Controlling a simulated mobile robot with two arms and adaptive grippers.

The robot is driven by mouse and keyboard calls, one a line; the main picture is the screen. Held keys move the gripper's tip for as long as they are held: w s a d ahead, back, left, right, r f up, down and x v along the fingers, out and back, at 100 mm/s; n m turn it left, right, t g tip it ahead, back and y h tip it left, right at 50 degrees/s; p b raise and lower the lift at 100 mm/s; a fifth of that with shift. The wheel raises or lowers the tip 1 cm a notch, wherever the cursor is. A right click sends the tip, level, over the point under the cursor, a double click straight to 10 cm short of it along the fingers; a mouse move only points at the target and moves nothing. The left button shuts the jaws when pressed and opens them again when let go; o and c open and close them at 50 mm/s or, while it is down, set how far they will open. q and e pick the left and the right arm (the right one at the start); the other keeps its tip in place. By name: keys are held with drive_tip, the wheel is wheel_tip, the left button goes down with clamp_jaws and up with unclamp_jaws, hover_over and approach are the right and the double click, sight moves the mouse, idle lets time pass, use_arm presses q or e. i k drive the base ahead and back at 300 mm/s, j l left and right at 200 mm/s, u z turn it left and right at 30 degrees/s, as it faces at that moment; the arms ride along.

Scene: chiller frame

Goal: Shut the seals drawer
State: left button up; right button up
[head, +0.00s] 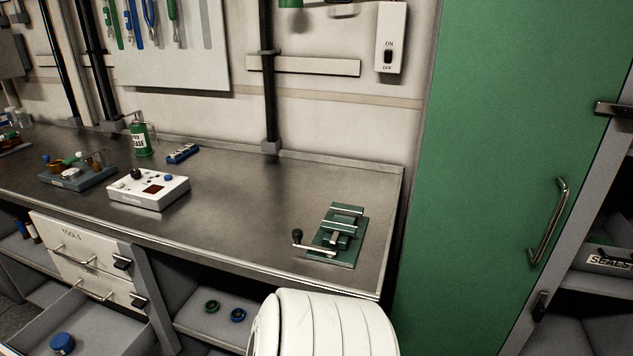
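A drawer (95,325) stands pulled out at the lower left, under the bench. A blue round item (62,343) lies in it. The bottom of the picture cuts the drawer off, and I can read no label on it. The closed drawer (85,250) above it reads TOOLS. A bin labelled SEALS (610,259) sits on a shelf at the far right, partly cut off. Neither of my grippers is in view.
The metal bench (240,205) carries a white control box (149,191), a green clamp-like fixture (338,236) and a green bottle (142,138). A tall green door (500,150) stands at the right.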

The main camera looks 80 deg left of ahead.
sight(96, 330)
drive_tip(key=u, duration=4.75)
